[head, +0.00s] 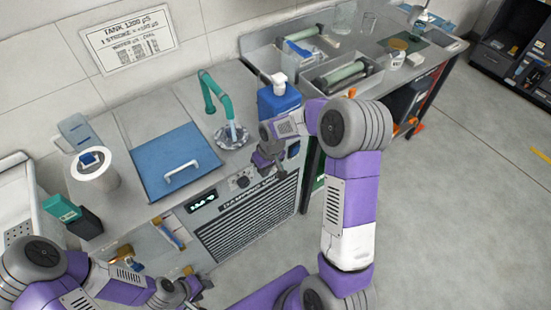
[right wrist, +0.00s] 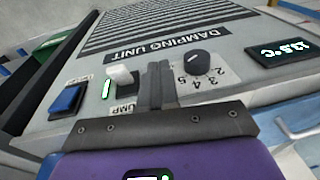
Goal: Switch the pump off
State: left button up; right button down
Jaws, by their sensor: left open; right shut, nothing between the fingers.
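In the right wrist view, the damping unit's front panel (right wrist: 225,45) carries a white pump switch (right wrist: 122,76) with a lit green bar (right wrist: 106,89) beside it. The label under it reads "UMP", its start partly hidden. My right gripper (right wrist: 157,70) is shut and empty, its fingertips just right of the switch, between it and the black dial. I cannot tell whether they touch the panel. In the head view my right gripper (head: 266,164) is at the panel's right part and hides the switch. My left gripper (head: 196,288) is open and empty, low in front of the unit.
A black numbered dial (right wrist: 196,62), a blue button (right wrist: 67,99) and a temperature display (right wrist: 284,48) share the panel. A teal tap (head: 222,92) runs over a round basin. A blue lid (head: 190,150) and a blue pump bottle (head: 278,101) are on top. The right-hand floor is clear.

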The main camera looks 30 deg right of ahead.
aim_at(275, 167)
jog(key=w+d+r+h, duration=0.1)
jog(key=d+r, duration=0.4)
jog(key=r, duration=0.3)
jog(key=shift+w+d+r+h, duration=0.15)
jog(key=shift+d+r+h, duration=0.05)
jog(key=shift+d+h, duration=0.1)
jog(key=f, duration=0.3)
jog(key=f+b, duration=0.1)
jog(key=f, duration=0.2)
jog(key=w+f+b, duration=0.1)
jog(key=f, duration=0.3)
jog(key=shift+a, duration=0.1)
